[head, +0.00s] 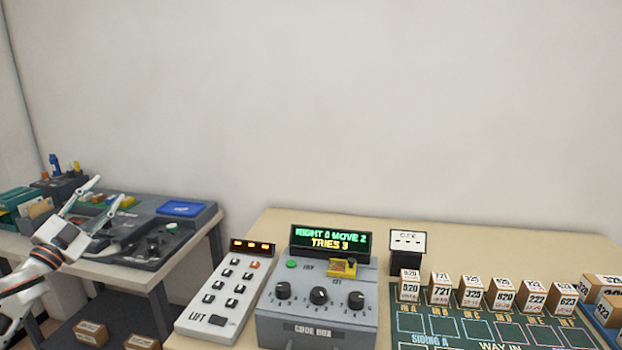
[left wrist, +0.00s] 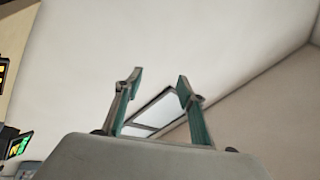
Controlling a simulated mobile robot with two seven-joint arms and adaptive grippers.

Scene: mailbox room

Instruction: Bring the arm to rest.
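My left gripper (head: 95,207) is raised at the left of the head view, in front of the side table. Its fingers point up and to the right and stand apart with nothing between them. The left wrist view also shows the left gripper (left wrist: 158,88), with its two fingers spread and empty against wall and ceiling. My right gripper is not in the head view.
A grey code box (head: 318,315) with a lit display stands on the beige table (head: 420,225), beside a lift keypad (head: 215,305). Several numbered boxes (head: 470,290) line a green board (head: 440,330). A side table (head: 150,275) holds a blue-topped device (head: 182,208).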

